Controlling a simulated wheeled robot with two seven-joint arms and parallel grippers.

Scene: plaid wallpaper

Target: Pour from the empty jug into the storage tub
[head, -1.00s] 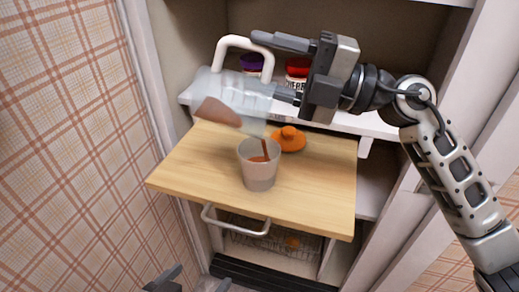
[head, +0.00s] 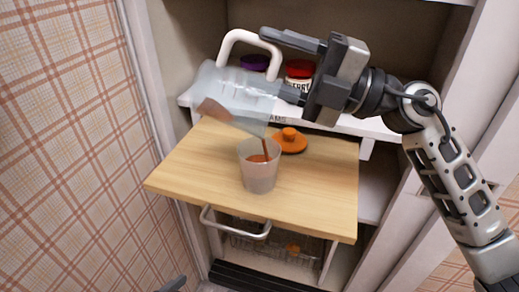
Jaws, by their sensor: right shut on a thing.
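My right gripper (head: 283,66) is shut on the clear jug (head: 225,88), above the pull-out board. The jug has a white handle and is tilted nearly on its side. It is not empty: brown liquid lies in it. A thin brown stream falls from its lip into the translucent storage tub (head: 259,179), which stands upright on the board with some brown liquid in it. An orange lid (head: 290,141) with a knob lies on the board behind the tub. Only a dark tip of my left gripper (head: 173,285) shows at the bottom edge; its jaws are not visible.
The wooden board (head: 190,165) has bare room around the tub. A white shelf (head: 350,122) behind holds a purple-topped jar (head: 254,62) and a red-topped jar (head: 300,70). Below are a white handle (head: 235,229) and a wire basket (head: 270,244). Plaid wallpaper is at left.

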